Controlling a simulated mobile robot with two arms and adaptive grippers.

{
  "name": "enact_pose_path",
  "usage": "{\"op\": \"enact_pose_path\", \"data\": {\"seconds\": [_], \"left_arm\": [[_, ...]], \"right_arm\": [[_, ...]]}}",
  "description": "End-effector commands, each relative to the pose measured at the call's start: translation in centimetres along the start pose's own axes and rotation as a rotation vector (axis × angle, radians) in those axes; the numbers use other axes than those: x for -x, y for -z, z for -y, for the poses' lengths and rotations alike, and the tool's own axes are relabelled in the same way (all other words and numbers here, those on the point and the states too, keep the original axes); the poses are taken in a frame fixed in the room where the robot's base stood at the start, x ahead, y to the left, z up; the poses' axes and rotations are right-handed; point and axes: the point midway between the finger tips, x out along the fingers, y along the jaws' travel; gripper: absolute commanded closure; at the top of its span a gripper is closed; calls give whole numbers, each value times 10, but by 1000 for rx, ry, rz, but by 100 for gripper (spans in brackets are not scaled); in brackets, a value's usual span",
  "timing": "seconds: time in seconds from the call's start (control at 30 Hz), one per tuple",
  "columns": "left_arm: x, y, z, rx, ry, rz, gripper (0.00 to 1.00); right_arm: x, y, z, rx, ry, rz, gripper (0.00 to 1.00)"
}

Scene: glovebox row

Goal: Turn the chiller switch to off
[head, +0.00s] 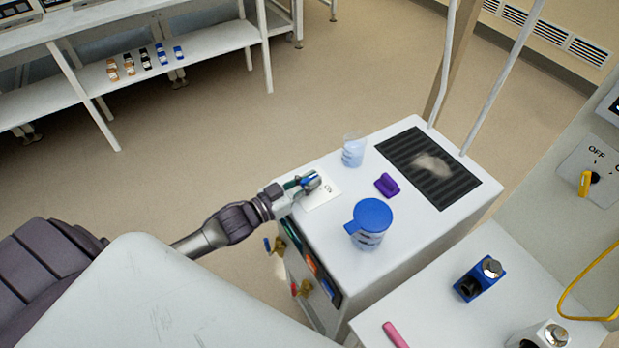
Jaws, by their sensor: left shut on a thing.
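A white plate with dark lettering (325,192) lies on the left part of the white cabinet's top (405,232). I take it for the chiller switch's plate; its lettering is too small to read surely. My left gripper (309,181) reaches over the plate from the left and is shut on the switch there. The fingers hide most of the switch, so I cannot tell which way it points. My right gripper is not in view.
A blue-lidded jug (369,222), a purple item (387,185) and a clear cup (353,150) stand on the cabinet beside a dark grille (440,168). At right, a yellow-handled switch (585,183) has an OFF label. A pink item (395,335) lies in front.

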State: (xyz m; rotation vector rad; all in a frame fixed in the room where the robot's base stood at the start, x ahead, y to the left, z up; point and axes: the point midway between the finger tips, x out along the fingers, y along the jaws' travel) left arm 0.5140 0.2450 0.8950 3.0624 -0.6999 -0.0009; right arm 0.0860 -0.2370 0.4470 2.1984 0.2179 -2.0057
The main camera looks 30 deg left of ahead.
Motion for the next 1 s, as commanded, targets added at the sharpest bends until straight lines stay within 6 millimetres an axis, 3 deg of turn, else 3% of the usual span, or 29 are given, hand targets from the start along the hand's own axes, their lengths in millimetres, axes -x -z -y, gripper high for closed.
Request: {"op": "enact_pose_path", "data": {"seconds": [0.4, 1.0], "left_arm": [[0, 2, 0, 10, 289, -2, 100], [0, 1, 2, -1, 458, -2, 100]], "right_arm": [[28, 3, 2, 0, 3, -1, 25], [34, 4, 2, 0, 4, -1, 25]]}}
